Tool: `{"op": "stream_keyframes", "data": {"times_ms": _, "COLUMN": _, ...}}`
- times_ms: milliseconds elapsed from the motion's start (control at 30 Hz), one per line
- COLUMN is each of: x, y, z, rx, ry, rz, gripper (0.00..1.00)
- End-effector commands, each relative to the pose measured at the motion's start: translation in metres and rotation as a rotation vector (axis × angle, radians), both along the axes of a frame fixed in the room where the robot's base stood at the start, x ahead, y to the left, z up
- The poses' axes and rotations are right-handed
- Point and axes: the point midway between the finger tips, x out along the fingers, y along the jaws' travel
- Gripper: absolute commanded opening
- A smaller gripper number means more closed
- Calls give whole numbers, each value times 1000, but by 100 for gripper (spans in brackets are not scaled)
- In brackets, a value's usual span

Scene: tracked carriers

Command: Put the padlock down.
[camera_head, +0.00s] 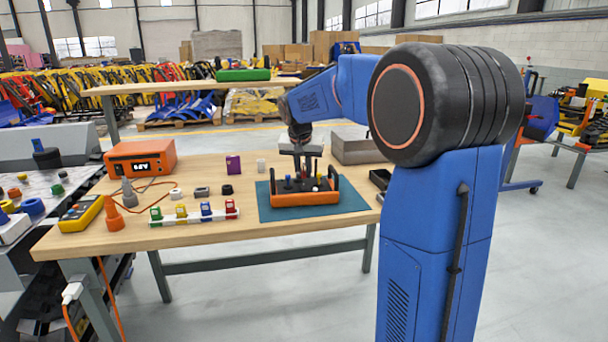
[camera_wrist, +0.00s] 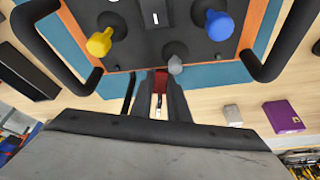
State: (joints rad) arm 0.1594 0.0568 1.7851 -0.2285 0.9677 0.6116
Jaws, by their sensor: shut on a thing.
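My gripper (camera_head: 299,168) is above the far part of an orange-sided carrier (camera_head: 290,199) with a dark panel and black handles. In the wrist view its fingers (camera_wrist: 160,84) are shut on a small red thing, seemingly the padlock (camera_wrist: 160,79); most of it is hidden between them. The fingertips point at the edge of the dark panel (camera_wrist: 145,48), close to a grey knob (camera_wrist: 175,65). A yellow knob (camera_wrist: 100,42) and a blue knob (camera_wrist: 218,25) stand on the panel. I cannot tell whether the padlock touches anything.
The carrier stands on a teal mat (camera_head: 348,199). Left of it a white rail (camera_head: 193,219) bears green, yellow, blue and red pieces. An orange meter (camera_head: 140,158), a purple box (camera_head: 233,165) and a grey bin (camera_head: 357,150) stand nearby. Bare wood lies in front of the purple box.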

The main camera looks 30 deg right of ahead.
Motion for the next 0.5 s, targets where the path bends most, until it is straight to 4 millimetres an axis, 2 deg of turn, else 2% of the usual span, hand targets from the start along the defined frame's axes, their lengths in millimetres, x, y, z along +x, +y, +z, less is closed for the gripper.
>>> {"op": "stream_keyframes", "data": {"times_ms": 67, "x": 0, "y": 0, "z": -2, "rx": 0, "ry": 0, "rz": 0, "gripper": 0}}
{"op": "stream_keyframes", "data": {"times_ms": 100, "x": 0, "y": 0, "z": -2, "rx": 0, "ry": 0, "rz": 0, "gripper": 17}}
{"op": "stream_keyframes", "data": {"times_ms": 133, "x": 0, "y": 0, "z": -2, "rx": 0, "ry": 0, "rz": 0, "gripper": 23}}
{"op": "stream_keyframes", "data": {"times_ms": 500, "x": 0, "y": 0, "z": 1, "rx": -1, "ry": -1, "rz": 0, "gripper": 23}}
